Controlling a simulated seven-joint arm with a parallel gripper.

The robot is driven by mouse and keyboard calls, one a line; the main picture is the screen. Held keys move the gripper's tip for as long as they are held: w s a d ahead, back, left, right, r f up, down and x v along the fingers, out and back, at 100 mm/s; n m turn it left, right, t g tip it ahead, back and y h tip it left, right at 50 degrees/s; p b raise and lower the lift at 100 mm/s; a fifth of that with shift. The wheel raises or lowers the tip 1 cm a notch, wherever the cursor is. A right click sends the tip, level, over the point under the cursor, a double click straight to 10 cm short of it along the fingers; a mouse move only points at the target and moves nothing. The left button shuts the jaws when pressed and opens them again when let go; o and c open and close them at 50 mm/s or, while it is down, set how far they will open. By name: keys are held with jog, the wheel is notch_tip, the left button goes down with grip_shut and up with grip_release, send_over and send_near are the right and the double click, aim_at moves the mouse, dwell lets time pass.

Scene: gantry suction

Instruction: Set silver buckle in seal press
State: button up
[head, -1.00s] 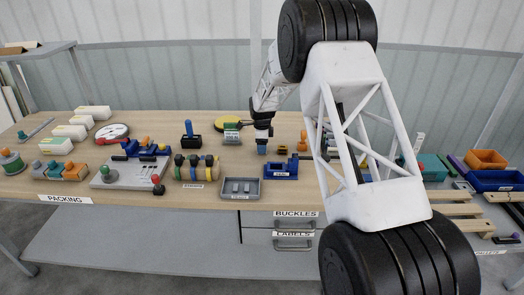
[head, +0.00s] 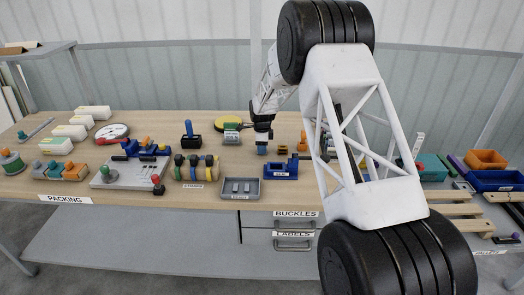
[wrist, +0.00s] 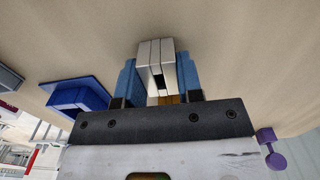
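My gripper (head: 262,149) hangs over the middle of the table, pointing down. In the wrist view, its two blue fingers (wrist: 157,84) are closed on a silver buckle (wrist: 155,60), one finger on each side. The buckle sits clear of the table surface. A blue slotted fixture (head: 281,171), possibly the seal press, stands in front and slightly right of my gripper; its label is too small to read. A blue open block shows left of the fingers in the wrist view (wrist: 75,97). I cannot confirm which object is the seal press.
A grey tray (head: 256,196) with silver pieces lies at the table's front edge. Tape rolls (head: 194,168) and a grey board with knobs (head: 110,178) stand to the left. A small grey device (head: 231,138) is just left of my gripper. Orange pieces (head: 302,141) stand to the right.

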jog(key=shift+c, duration=1.3)
jog(key=shift+r, duration=0.1)
jog(key=shift+r, duration=0.7)
notch_tip(320, 180, up, 2)
jog(key=shift+r, duration=0.15)
jog(key=s+d, duration=0.1)
jog(key=s, duration=0.4)
jog(key=s+d, duration=0.1)
jog(key=s, duration=0.4)
jog(key=s+d+r, duration=0.1)
jog(key=s, duration=0.4)
jog(key=shift+s+d, duration=0.25)
jog(key=shift+s, duration=0.1)
jog(key=shift+w+r, duration=0.1)
jog(key=shift+r, duration=0.05)
jog(key=r, duration=0.1)
jog(key=w+d+r, duration=0.1)
jog(key=r, duration=0.1)
jog(key=w+d+r, duration=0.1)
jog(key=shift+w+d+r, duration=0.25)
jog(key=shift+r, duration=0.15)
jog(key=shift+f, duration=0.2)
